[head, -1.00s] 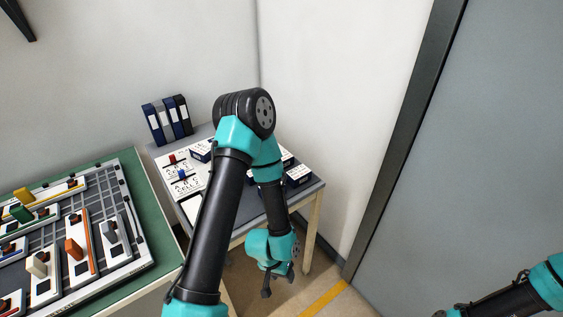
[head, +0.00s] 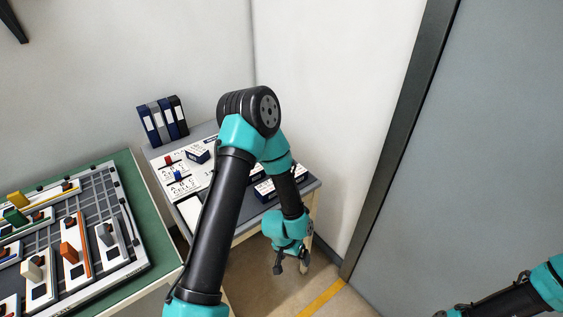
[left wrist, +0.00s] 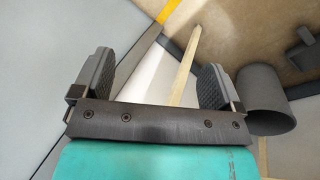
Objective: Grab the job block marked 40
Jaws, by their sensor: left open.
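Several dark blue blocks with white labels lie on the grey side table. One block (head: 197,155) is near its back, and another block (head: 264,189) is by the right part, partly behind my left arm. Their numbers are too small to read, so I cannot tell which is marked 40. My left gripper (head: 291,267) hangs beyond the table's front right edge, apart from the blocks. In the left wrist view the left gripper (left wrist: 157,85) is open, with nothing between its fingers. The right arm shows at the lower right, but its gripper is not visible.
The side table (head: 240,233) holds a white printed sheet (head: 166,181) with small red and blue pieces. Binders (head: 160,122) stand at its back. A green table (head: 150,215) with a gridded board is at left. A wall and a grey door (head: 490,150) are at right.

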